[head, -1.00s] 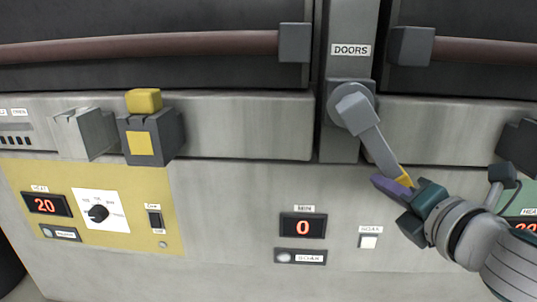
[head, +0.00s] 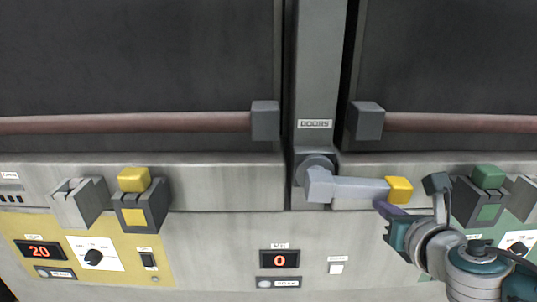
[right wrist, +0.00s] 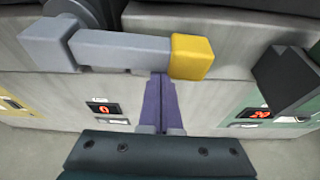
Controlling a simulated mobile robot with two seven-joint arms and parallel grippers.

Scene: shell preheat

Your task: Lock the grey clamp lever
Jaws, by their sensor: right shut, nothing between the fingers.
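The grey clamp lever (head: 345,188) sits on its round pivot at the foot of the central post, below the DOORS label. It lies about horizontal, pointing right, with a yellow block (head: 399,190) at its tip. The lever also shows in the right wrist view (right wrist: 120,46), with the yellow tip (right wrist: 191,57) just beyond my fingers. My right gripper (head: 388,208) is shut and empty, its purple fingers just below the lever's tip end. The fingers (right wrist: 161,82) are together in the right wrist view; I cannot tell whether they touch the lever. My left gripper is out of view.
Two dark doors with brown rails (head: 125,122) flank the central post (head: 320,80). A yellow-topped block (head: 133,180) and a green-topped block (head: 489,177) stick out of the front. A red display (head: 280,259) reads 0 below the lever.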

